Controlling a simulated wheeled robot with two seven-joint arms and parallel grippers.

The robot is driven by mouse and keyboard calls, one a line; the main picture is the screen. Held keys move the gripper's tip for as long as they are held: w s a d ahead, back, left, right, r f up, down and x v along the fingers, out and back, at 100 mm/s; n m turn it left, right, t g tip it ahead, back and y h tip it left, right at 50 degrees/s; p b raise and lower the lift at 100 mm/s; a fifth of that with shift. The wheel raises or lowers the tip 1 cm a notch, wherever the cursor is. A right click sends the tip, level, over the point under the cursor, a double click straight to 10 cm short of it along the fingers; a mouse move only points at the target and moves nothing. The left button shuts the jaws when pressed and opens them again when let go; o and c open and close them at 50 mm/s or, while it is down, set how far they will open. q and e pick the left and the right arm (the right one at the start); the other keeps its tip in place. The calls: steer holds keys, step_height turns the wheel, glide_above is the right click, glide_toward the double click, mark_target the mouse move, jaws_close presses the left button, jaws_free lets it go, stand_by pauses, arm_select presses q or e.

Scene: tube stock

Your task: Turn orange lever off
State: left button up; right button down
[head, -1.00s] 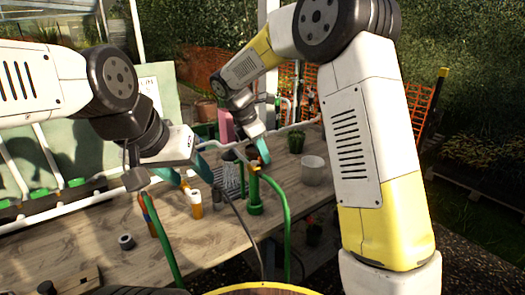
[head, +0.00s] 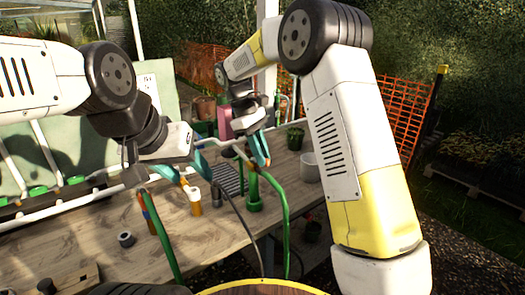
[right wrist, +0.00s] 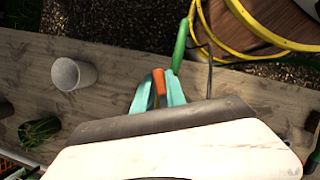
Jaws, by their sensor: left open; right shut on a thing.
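The orange lever (right wrist: 158,80) shows in the right wrist view between the teal fingers of my right gripper (right wrist: 159,88), which is shut on it. In the head view this right gripper (head: 260,160) is at the top of the green standpipe (head: 254,192), and its fingers largely hide the lever there. A green hose (head: 283,205) curves down from the standpipe top. My left gripper (head: 198,180) is open over the bench at left, its fingers just above an orange cylinder with a white top (head: 195,204).
The wooden bench (head: 95,232) carries a small dark ring (head: 125,240), a whitish cup (head: 309,168) and a potted plant (head: 294,138). White pipes run along the left panel. A dark cable hangs near the standpipe.

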mark_target(254, 159)
steer(key=m, duration=0.1)
steer(key=m+g, duration=0.1)
steer(key=m, duration=0.1)
steer(key=s+m+y, duration=0.1)
steer(key=shift+a+m, duration=0.3)
steer(key=shift+a, duration=0.1)
stand_by(0.4)
steer(key=c, duration=1.4)
jaws_free()
steer(key=shift+o, duration=0.2)
steer(key=v, duration=0.7)
steer(key=shift+w, duration=0.15)
steer(key=shift+w+r, duration=0.1)
steer(key=shift+r, duration=0.3)
